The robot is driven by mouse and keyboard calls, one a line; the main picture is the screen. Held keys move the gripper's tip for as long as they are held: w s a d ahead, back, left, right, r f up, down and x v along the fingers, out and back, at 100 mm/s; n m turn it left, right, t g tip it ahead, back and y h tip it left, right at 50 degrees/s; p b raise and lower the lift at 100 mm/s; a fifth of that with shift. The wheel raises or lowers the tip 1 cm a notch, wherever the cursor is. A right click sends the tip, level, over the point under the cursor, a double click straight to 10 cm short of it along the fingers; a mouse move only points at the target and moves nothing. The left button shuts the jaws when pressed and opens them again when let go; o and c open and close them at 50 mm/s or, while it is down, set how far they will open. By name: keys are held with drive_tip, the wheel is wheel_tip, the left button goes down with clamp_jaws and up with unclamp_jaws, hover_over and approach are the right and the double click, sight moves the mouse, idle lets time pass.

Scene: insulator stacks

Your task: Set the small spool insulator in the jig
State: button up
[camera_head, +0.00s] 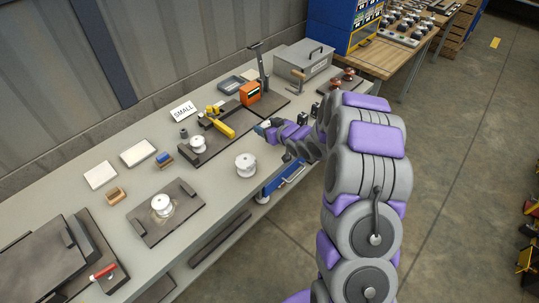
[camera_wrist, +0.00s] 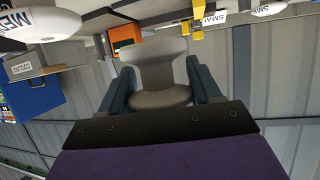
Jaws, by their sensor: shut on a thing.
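My gripper (camera_wrist: 153,72) is shut on a pale grey spool insulator (camera_wrist: 150,55), held between its two teal fingers in the wrist view. In the head view, my gripper (camera_head: 263,130) is above the bench, right of a dark jig plate (camera_head: 217,143) with a yellow clamp (camera_head: 222,128). The held spool is not clear there. A white spool (camera_head: 198,145) stands on the jig plate's left part. Another white spool (camera_head: 246,165) stands on bare bench in front of my gripper. A third (camera_head: 162,205) is on a separate dark plate (camera_head: 150,232). A SMALL card (camera_head: 183,111) lies behind the jig.
An orange device (camera_head: 250,93) and a dark upright stand (camera_head: 263,70) are close behind my gripper. A grey box (camera_head: 303,61) and copper-coloured pieces (camera_head: 347,76) are farther right. White cards (camera_head: 138,152) lie at the left. Bare bench shows between the plates.

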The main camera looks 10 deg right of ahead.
drive_tip(key=b, duration=0.2)
hover_over(267, 152)
wheel_tip(267, 152, down, 5)
drive_tip(key=shift+w+r, duration=0.1)
drive_tip(key=shift+f, duration=2.35)
drive_tip(key=shift+f, duration=0.1)
drive_tip(key=o, duration=1.2)
drive_tip(key=shift+f+b, duration=0.25)
drive_tip(key=shift+b, duration=0.35)
